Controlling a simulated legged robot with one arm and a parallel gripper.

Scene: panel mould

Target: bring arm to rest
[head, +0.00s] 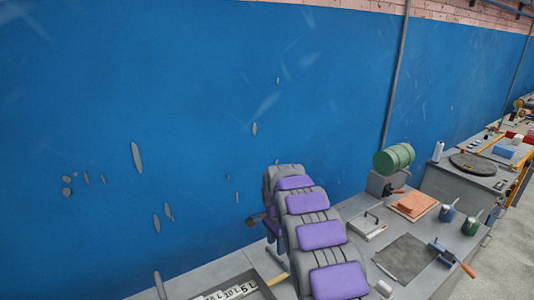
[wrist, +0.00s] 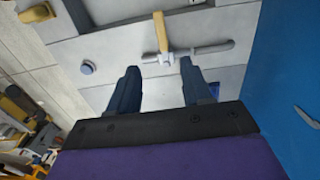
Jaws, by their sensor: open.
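My gripper (wrist: 160,78) shows in the wrist view with its two dark fingers spread apart and nothing between them. Beyond the fingertips lies a grey bench top (wrist: 110,45). In the head view my purple and grey arm rises from the bottom middle and bends over the bench (head: 205,272). The gripper end is mostly hidden behind the arm there.
A blue wall (head: 130,120) with chipped spots stands close behind the bench. A grey floor (head: 495,265) is clear at the far right.

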